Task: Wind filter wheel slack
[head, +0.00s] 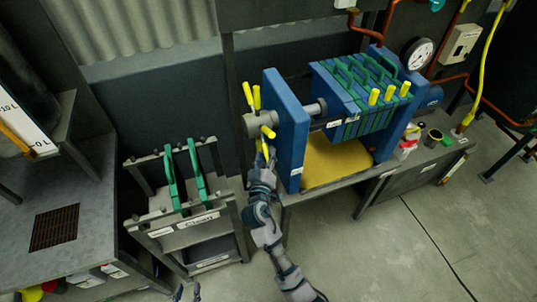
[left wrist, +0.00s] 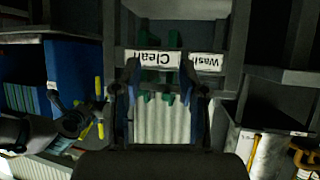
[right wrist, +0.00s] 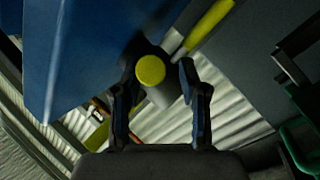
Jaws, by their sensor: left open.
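The filter wheel is a grey hub (head: 257,122) with yellow-gripped spokes on the left face of the blue press end plate (head: 287,130). My right gripper (head: 264,160) is just below the wheel, close to its lower yellow grip (head: 268,132). In the right wrist view, my right gripper (right wrist: 158,65) is open, with a yellow grip end (right wrist: 150,70) seen end-on between its fingertips. Whether they touch it cannot be told. My left gripper (head: 186,292) is low at the bottom edge of the head view. It is open and empty in the left wrist view (left wrist: 160,66).
A rack (head: 207,240) with green-handled plates and a "Clean" label stands left of the press. It also shows in the left wrist view (left wrist: 238,30). A yellow tray (head: 335,160) lies under the press plates. A grey bench (head: 90,220) stands at left. Floor (head: 400,260) is clear at lower right.

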